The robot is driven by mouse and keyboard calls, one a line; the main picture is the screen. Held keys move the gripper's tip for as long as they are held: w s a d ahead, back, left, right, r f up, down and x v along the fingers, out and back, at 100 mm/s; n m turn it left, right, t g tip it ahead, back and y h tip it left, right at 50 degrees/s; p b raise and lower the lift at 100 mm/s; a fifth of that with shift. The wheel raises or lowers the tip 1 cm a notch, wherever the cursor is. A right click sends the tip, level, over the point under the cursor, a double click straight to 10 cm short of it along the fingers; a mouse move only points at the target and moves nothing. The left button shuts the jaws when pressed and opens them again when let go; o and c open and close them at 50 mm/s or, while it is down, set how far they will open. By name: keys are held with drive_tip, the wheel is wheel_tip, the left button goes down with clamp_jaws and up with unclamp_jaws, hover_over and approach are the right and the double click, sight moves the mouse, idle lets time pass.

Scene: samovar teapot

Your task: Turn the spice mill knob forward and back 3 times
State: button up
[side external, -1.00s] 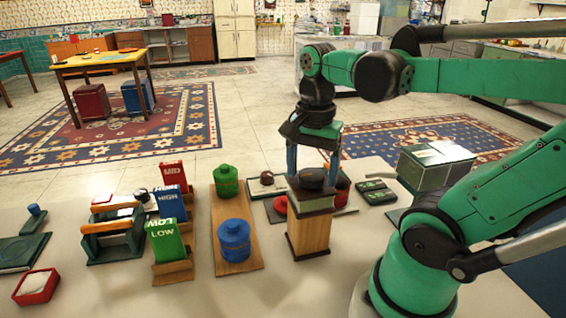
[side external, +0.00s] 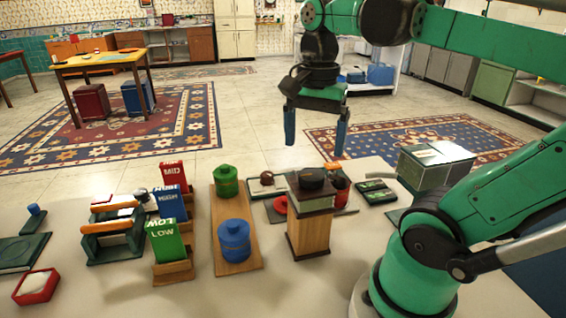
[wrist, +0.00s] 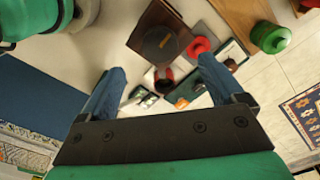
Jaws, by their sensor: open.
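The spice mill (side external: 309,232) is an upright wooden box with a dark top, standing on the pale table right of centre. Its round black knob (side external: 312,180) sits on top, and in the wrist view the knob (wrist: 160,43) shows a small orange mark. My gripper (side external: 315,146) is open and empty, raised above the mill with its two blue fingers pointing down, apart from the knob. In the wrist view the knob lies ahead of the gap between the fingertips (wrist: 160,66).
A wooden board (side external: 246,262) with a green jar (side external: 226,182) and a blue jar (side external: 234,241) stands left of the mill. Behind the mill lie a red item (side external: 281,204) and a green tray (side external: 376,192). A glass-topped box (side external: 434,165) stands to the right.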

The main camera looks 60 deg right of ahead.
sight(311, 174)
drive_tip(key=shift+f, duration=2.8)
drive_tip(key=c, duration=1.3)
